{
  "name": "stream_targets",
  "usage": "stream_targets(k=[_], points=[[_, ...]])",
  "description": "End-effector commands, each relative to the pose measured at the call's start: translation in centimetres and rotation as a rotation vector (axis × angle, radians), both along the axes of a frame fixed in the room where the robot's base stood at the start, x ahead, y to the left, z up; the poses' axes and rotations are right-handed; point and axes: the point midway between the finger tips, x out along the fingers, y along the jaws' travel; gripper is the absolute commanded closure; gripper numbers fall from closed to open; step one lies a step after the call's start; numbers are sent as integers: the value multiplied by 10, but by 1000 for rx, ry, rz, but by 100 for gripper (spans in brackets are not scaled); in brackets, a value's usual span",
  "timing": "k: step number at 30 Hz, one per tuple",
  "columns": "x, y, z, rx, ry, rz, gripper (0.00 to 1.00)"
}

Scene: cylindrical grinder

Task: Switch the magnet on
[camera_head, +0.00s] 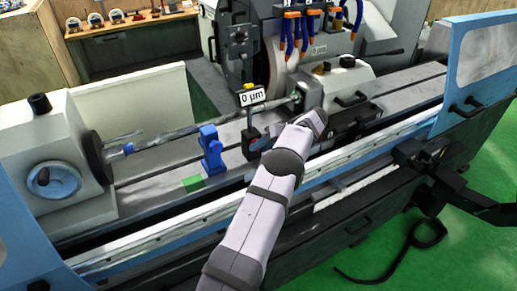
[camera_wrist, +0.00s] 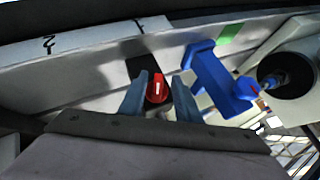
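A red knob (camera_wrist: 157,90) with a white mark sits on a dark base in the wrist view. My gripper (camera_wrist: 160,88) has its two blue-grey fingers apart, one on each side of the knob. A narrow gap seems to show beside the knob, so I cannot tell whether a finger touches it. In the head view, the dark magnet base (camera_head: 253,143) stands on the machine table below a display (camera_head: 252,97) reading 0 µm. My gripper is not clearly discernible there beyond my arm.
A blue support (camera_head: 211,150) stands left of the magnet base, close to my right finger in the wrist view (camera_wrist: 217,82). The headstock (camera_head: 55,165) is at left, and a long workpiece (camera_head: 190,130) runs behind the base.

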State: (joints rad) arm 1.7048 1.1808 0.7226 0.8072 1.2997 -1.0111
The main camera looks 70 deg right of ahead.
Motion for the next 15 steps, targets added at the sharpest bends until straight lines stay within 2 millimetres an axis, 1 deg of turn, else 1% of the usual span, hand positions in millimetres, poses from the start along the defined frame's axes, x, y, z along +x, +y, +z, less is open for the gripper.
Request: stream_targets(k=[15], points=[[-30, 5, 31, -1, 2, -1, 70]])
